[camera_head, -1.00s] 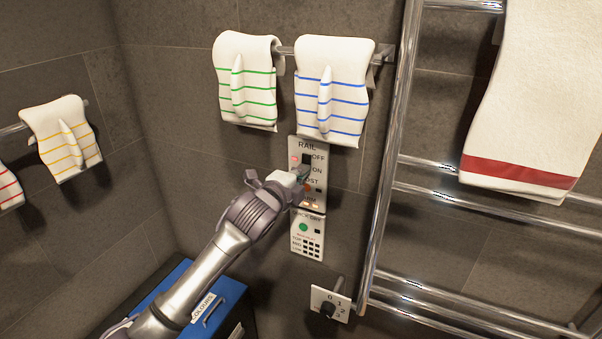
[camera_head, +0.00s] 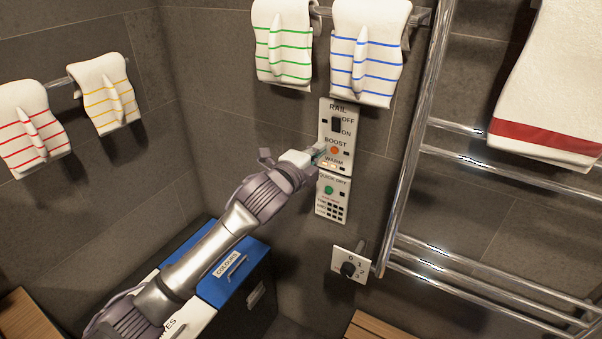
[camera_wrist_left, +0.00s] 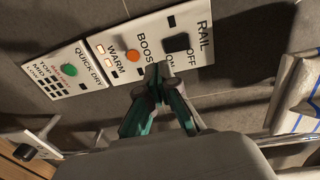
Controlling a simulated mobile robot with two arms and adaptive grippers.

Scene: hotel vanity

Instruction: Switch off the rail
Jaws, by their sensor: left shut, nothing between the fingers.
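The rail panel (camera_head: 327,108) is a white plate on the tiled wall, marked RAIL, OFF, ON, BOOST and WARM. Its black rail switch (camera_head: 336,125) is near the top; the small indicator left of it is dark. The switch also shows in the left wrist view (camera_wrist_left: 176,43). My left gripper (camera_head: 318,154) is shut and empty, below the switch, beside the orange boost button (camera_head: 334,150). In the left wrist view its fingertips (camera_wrist_left: 158,76) are near the BOOST lettering; I cannot tell if they touch the plate. My right gripper is out of view.
A quick-dry panel (camera_head: 320,204) with a green button is directly below, and a dial plate (camera_head: 349,267) lower right. A chrome towel rail (camera_head: 407,175) stands to the right. Striped towels (camera_head: 365,60) hang above. A blue-topped box (camera_head: 250,256) stands below my left arm.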

